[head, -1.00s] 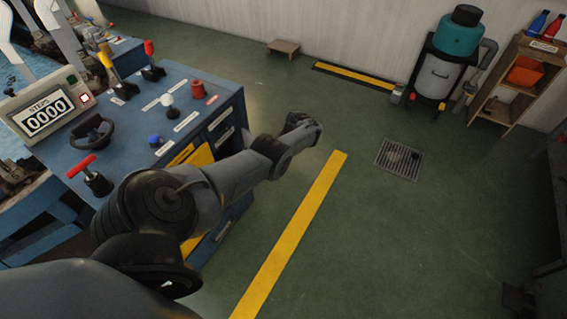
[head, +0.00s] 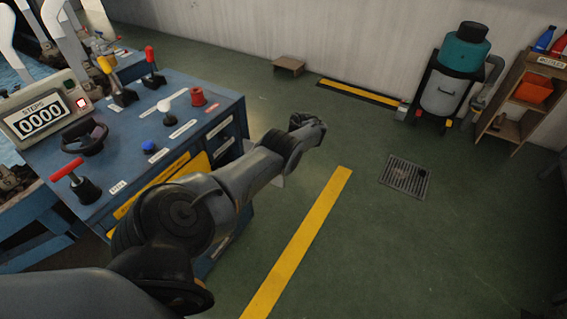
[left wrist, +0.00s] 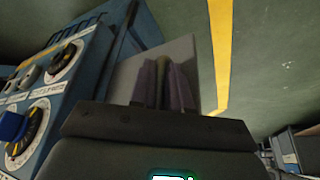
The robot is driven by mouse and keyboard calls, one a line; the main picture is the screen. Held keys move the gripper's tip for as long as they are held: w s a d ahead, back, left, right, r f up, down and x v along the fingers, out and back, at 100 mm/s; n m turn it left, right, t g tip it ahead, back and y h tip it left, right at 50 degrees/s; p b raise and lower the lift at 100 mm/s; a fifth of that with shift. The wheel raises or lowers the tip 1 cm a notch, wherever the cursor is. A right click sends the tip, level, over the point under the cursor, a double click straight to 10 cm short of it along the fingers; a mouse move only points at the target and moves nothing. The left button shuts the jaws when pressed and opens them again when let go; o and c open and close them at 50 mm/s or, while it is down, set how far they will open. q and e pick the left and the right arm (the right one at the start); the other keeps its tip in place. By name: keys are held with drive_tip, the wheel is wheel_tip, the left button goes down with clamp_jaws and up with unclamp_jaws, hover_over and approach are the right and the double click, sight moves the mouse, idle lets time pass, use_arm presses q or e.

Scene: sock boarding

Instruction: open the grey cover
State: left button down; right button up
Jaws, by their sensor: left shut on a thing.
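The grey cover (left wrist: 190,58) shows in the left wrist view as a flat pale panel standing out beside the blue cabinet (left wrist: 132,32). My left gripper (left wrist: 164,75) is in front of it, with its two fingers close together on a thin greenish part, seemingly the cover's handle. My arm hides most of that side and the fingertips there. My right gripper is not in view.
Dials (left wrist: 66,58) are on the cabinet face at the left of the wrist view. The green floor right of the yellow line (head: 300,240) is clear around a drain grate (head: 405,176).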

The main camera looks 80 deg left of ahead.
use_arm(q)
drive_tip(key=c, duration=1.4)
unclamp_jaws()
drive_tip(key=shift+c, duration=0.2)
drive_tip(key=shift+s, duration=0.15)
drive_tip(key=shift+r, duration=0.1)
drive_tip(key=p+v, duration=0.4)
drive_tip(key=v, duration=0.6)
drive_tip(key=shift+r, duration=0.35)
drive_tip(key=shift+a, duration=0.1)
